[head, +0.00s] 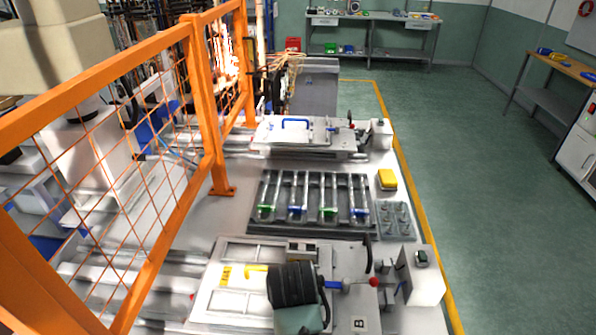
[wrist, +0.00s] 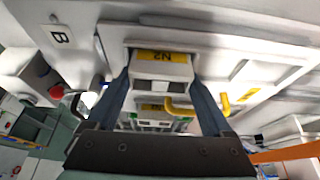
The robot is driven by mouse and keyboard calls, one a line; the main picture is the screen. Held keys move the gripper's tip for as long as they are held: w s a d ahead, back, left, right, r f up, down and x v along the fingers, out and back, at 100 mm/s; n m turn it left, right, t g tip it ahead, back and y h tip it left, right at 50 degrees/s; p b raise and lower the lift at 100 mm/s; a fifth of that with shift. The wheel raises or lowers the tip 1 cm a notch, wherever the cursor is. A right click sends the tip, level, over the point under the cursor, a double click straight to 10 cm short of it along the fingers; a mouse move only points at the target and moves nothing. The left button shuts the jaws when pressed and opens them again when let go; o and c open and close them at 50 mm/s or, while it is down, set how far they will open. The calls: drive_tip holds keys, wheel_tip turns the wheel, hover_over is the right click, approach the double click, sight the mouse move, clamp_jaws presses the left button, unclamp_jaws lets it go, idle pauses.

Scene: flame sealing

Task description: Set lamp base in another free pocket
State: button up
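My gripper (wrist: 158,75) is over the near white fixture (head: 235,305). Its two fingers are wide apart in the wrist view, with a white box marked N2 (wrist: 160,72) seen between them; I see no lamp base held. The head view shows only its dark body, and its fingertips are hidden. A dark rack (head: 311,227) beyond the fixture holds several clear tubes with green and blue ends. A small grey tray (head: 394,234) with several round spots stands to its right. I cannot tell which part is the lamp base, or which pockets are free.
A yellow block (head: 388,180) lies right of the rack. A second white fixture (head: 300,138) with a blue handle stands farther back. An orange mesh fence (head: 205,100) runs along the left. Open green floor (head: 490,200) lies right of the table.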

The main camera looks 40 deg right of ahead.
drive_tip(key=shift+s+a+f, duration=0.15)
drive_tip(key=shift+s+f, duration=0.1)
drive_tip(key=p+v, duration=0.1)
drive_tip(key=v, duration=1.1)
drive_tip(key=shift+w+d+r, duration=0.25)
drive_tip(key=shift+w+r, duration=0.1)
drive_tip(key=shift+r, duration=0.1)
drive_tip(key=w+a+r+n+t+h, duration=0.1)
drive_tip(key=w+a+r+t, duration=0.1)
drive_tip(key=w+r+t, duration=0.4)
drive_tip(key=w+a+r+n+t, duration=0.1)
drive_tip(key=w+a+r+n, duration=0.15)
drive_tip(key=r, duration=0.65)
drive_tip(key=w+a+r+n+t+h, duration=0.1)
drive_tip(key=w+a+r+t, duration=0.1)
drive_tip(key=w+r+t, duration=0.4)
drive_tip(key=s+a+r+n+t+y, duration=0.15)
drive_tip(key=a+r, duration=0.25)
drive_tip(key=r, duration=0.4)
drive_tip(key=a+r+n+t, duration=0.1)
drive_tip(key=a+r+t, duration=0.2)
drive_tip(key=a+r, duration=0.35)
drive_tip(key=s+a+r+n+t+y, duration=0.1)
drive_tip(key=s+a+r+t+y, duration=0.1)
drive_tip(key=s+r, duration=0.3)
drive_tip(key=s+a+r+n+t+y, duration=0.2)
drive_tip(key=s+a+r+t, duration=0.2)
drive_tip(key=r, duration=0.5)
drive_tip(key=shift+s+r+t, duration=0.2)
drive_tip(key=shift+s+t, duration=0.15)
